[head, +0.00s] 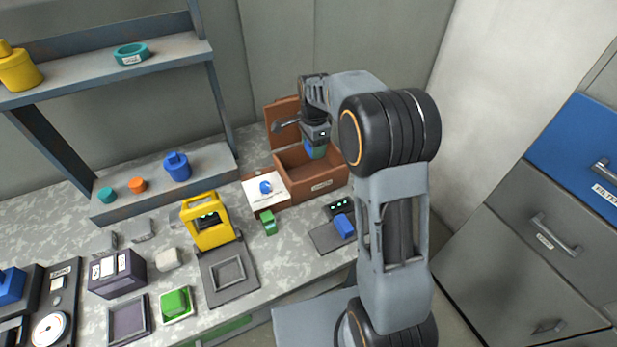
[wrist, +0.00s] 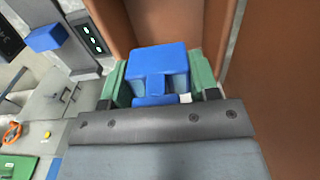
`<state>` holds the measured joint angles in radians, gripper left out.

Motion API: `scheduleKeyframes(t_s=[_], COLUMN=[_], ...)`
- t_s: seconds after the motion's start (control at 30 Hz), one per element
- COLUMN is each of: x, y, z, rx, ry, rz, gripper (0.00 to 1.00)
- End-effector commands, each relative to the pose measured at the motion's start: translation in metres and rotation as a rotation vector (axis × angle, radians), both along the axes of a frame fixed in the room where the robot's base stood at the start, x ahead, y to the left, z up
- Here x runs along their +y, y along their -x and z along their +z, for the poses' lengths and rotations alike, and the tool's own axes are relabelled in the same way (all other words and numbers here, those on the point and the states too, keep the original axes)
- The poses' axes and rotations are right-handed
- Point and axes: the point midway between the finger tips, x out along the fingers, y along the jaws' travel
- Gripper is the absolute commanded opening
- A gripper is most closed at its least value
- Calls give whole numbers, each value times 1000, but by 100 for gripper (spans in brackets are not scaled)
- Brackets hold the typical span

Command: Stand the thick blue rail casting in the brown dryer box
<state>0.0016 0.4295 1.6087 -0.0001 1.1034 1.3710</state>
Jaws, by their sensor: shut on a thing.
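The brown dryer box (head: 320,184) stands at the back of the bench with its lid up and its top open. My gripper (head: 317,150) is above the box opening, pointing down. Its green fingers (wrist: 160,86) are shut on the thick blue rail casting (wrist: 158,58), which shows a stepped, grooved shape. In the head view only a little of the casting (head: 309,148) shows beneath the gripper. Brown box walls (wrist: 225,35) flank the casting in the wrist view. I cannot tell whether the casting's lower end is inside the box or touches its floor.
A white card (head: 264,189) with a blue picture is left of the box. A smaller blue block (head: 344,226) sits on a dark pad in front, by a lit display (head: 340,207). A green piece (head: 269,222) and a yellow device (head: 208,222) stand further left.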

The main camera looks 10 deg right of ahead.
Motion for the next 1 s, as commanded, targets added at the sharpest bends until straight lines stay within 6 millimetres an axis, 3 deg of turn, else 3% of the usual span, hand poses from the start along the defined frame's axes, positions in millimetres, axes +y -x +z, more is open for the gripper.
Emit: scheduleKeyframes(t_s=[0.4,0.77,1.0], x=[0,-1,-1], y=[0,0,0], z=[-62,-88,-115], rx=[2,1,1], ry=[0,0,0], rz=[1,-2,-2], gripper=[25,25,25])
